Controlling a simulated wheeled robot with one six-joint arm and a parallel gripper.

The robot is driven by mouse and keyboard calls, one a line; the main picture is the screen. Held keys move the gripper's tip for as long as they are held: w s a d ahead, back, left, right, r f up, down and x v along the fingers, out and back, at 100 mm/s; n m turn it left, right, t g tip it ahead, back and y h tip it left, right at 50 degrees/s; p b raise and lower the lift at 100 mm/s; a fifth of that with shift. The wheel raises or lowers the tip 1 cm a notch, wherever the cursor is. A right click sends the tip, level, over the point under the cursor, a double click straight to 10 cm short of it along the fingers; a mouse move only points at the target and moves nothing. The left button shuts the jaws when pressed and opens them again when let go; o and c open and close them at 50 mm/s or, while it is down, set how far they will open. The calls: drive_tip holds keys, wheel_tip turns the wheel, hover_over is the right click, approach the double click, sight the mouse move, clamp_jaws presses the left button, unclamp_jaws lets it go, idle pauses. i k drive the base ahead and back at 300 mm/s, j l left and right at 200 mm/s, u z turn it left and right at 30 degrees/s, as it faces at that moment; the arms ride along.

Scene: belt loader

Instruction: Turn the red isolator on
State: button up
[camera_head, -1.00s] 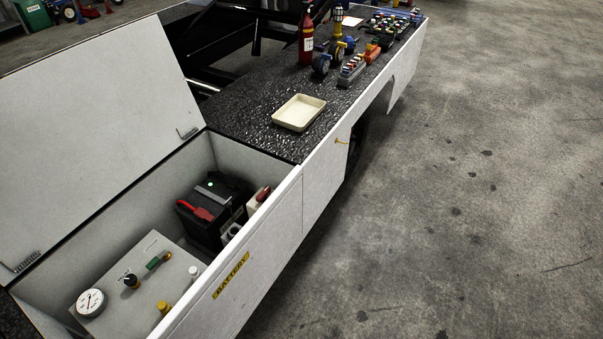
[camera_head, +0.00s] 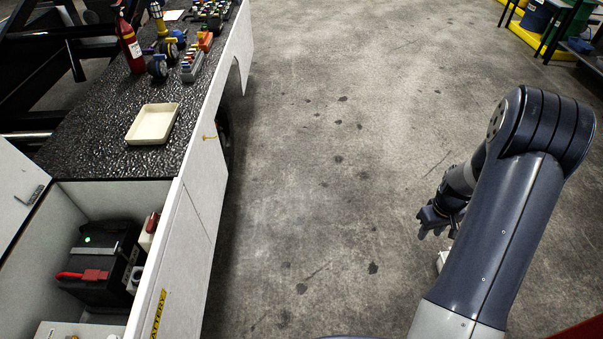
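A red switch handle (camera_head: 152,222), which looks like the isolator, sits on a small pale box inside the open battery compartment (camera_head: 95,200), by its right wall. Its exact setting is too small to tell. A black battery (camera_head: 98,262) with a red clamp (camera_head: 85,275) and a small green light stands to its left. My gripper (camera_head: 432,218) is at the right, over the floor, well away from the compartment. It is small and partly behind my arm, so I cannot tell if its fingers are open.
The compartment's lid (camera_head: 18,190) is raised at the left. Open concrete floor lies between the loader and my arm. A shelf stands at the far right.

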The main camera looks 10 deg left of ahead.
sight(152, 225)
drive_tip(key=i+j+u, duration=0.15)
drive_tip(key=j+u, duration=0.15)
drive_tip(key=u, duration=0.15)
drive_tip(key=i+j+u, duration=0.2)
drive_tip(key=u, duration=0.25)
drive_tip(key=i+j+u, duration=0.2)
drive_tip(key=u, duration=0.25)
drive_tip(key=i+j+u, duration=0.15)
drive_tip(key=u, duration=0.3)
drive_tip(key=i+l+u, duration=0.15)
drive_tip(key=u, duration=0.25)
drive_tip(key=i+l+u, duration=0.2)
drive_tip(key=u, duration=0.2)
